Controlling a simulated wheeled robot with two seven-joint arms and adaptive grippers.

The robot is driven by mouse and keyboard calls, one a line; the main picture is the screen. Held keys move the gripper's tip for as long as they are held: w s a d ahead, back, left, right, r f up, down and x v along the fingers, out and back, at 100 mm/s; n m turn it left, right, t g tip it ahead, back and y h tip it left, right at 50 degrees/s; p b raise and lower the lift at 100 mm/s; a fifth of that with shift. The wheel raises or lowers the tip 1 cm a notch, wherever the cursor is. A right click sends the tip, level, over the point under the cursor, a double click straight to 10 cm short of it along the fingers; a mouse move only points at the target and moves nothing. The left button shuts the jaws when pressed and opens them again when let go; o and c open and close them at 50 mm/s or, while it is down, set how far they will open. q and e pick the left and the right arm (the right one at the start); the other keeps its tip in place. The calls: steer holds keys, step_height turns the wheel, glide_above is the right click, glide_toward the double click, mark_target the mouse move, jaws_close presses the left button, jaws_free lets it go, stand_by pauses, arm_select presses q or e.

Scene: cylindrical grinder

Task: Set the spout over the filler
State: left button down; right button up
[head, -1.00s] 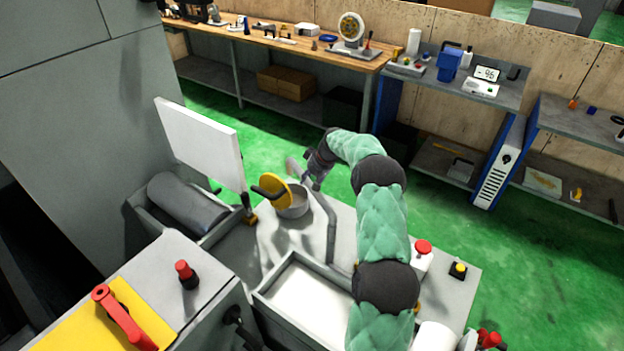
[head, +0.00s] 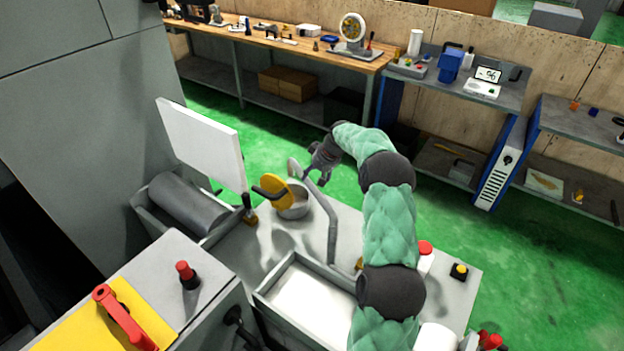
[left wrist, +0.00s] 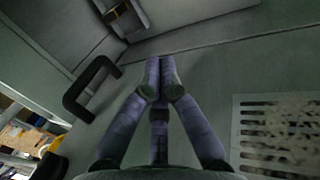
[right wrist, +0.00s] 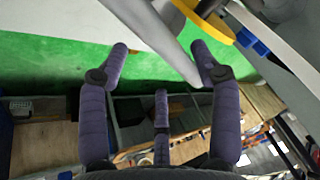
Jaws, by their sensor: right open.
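The spout (head: 332,230) is a grey bent tube rising from the machine top, its upper end leaning left behind the yellow lid. The filler (head: 293,207) is a short grey round neck with its yellow lid (head: 276,191) tipped up. The spout's end appears above and behind the filler; exact alignment is unclear. My right gripper (head: 318,176) is open beside the spout's upper end. In the right wrist view the tube (right wrist: 165,45) runs diagonally between my spread fingers (right wrist: 162,55), close to the right one. My left gripper (left wrist: 160,68) is shut and empty, near grey panels.
A white panel (head: 203,143) stands left of the filler. An open tray (head: 305,290) lies in front of the spout. Green floor is clear behind the machine.

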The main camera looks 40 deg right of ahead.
steer(key=v, duration=0.8)
steer(key=shift+r, duration=0.15)
